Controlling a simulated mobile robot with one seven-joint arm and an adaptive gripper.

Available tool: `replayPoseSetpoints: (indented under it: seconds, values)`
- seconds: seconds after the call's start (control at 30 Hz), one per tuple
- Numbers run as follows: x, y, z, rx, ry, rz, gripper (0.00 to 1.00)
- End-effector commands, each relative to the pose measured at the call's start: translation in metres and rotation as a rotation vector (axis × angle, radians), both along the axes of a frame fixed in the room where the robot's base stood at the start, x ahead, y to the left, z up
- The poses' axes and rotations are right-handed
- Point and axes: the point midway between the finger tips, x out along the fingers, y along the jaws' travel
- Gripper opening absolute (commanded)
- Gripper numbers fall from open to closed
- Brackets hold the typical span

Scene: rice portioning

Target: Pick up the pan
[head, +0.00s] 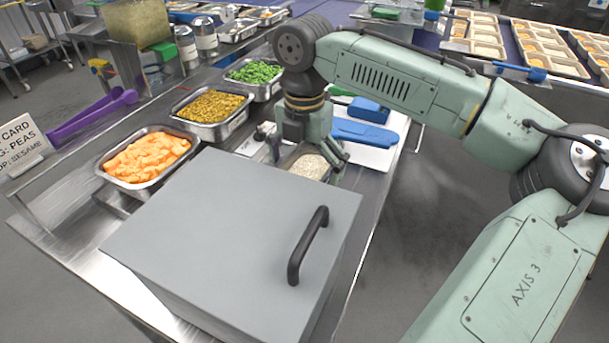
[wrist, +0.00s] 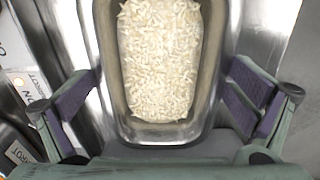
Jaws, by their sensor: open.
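The pan is a small metal pan (wrist: 208,60) filled with white rice (wrist: 158,60). In the head view the rice (head: 310,167) shows behind the grey box, and much of the pan is hidden by my gripper and the box. My gripper (head: 308,165) is open above it. In the wrist view the two purple-padded fingers of my gripper (wrist: 160,105) stand apart, one to each side of the pan's near end. No contact between the pads and the pan shows.
A large grey box (head: 230,230) with a dark handle (head: 308,245) stands in front of the pan. Trays of orange food (head: 103,170), yellow-brown food (head: 182,118) and peas (head: 272,92) line the left. A white board (head: 375,157) with blue items lies behind.

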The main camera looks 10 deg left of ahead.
Motion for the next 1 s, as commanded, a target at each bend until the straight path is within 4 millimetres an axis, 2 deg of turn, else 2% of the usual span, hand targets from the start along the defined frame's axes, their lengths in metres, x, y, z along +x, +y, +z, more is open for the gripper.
replayPoseSetpoints:
  seconds: [0.17,1.0]
  values:
    - [0.0001,0.0001,-0.0003,0.0,0.0,0.0,1.0]
    - [0.0002,0.0003,0.0,0.001,0.0,0.0,0.45]
